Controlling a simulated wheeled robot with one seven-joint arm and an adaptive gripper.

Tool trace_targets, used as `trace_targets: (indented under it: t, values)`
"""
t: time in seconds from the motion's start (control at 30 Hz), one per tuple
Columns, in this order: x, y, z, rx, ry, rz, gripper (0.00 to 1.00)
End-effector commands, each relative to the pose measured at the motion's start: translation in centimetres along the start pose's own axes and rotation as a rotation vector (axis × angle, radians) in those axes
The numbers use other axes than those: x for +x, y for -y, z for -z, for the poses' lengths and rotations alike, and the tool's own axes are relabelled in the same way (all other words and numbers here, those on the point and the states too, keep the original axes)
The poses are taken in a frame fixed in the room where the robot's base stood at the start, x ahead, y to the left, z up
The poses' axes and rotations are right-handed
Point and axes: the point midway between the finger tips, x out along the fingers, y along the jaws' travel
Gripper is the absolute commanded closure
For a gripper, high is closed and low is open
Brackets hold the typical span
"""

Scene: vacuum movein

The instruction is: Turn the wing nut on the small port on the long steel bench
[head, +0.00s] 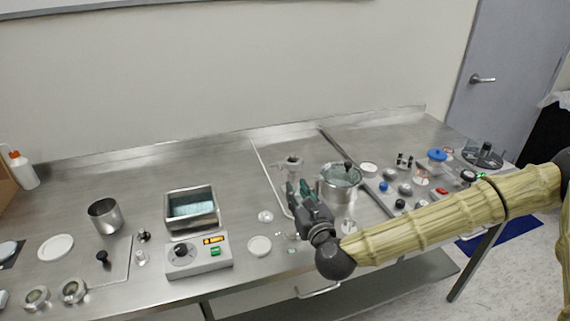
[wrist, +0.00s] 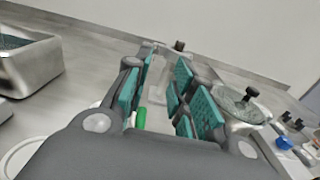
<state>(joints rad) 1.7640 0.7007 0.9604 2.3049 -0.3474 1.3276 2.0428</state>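A small steel port (head: 291,162) stands on the long steel bench (head: 120,168), just beyond my gripper in the head view. Its wing nut is too small to make out clearly. My gripper (head: 297,188) is above the bench, its fingers pointing away toward the port and the back wall. In the wrist view my gripper (wrist: 163,82) has teal-padded fingers spread apart with an empty gap between them. A small metal fitting with a dark knob (wrist: 179,46) shows beyond the fingertips. I cannot tell whether it is the port, and the fingers partly hide that area.
A steel pot with a black knob (head: 340,182) stands close to the right of my gripper. A steel bath (head: 191,221) and a grey control box (head: 198,262) stand to the left. Several small parts crowd the bench's right end. The bench behind the bath is clear.

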Motion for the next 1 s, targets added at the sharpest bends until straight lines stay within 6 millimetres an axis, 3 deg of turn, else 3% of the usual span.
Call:
trace_targets:
  t: [0.6,1.0]
  values:
    - [8.6,-0.2,-0.2,-0.002,0.000,-0.003,0.75]
    - [10.6,-0.1,0.0,-0.001,0.000,-0.001,0.75]
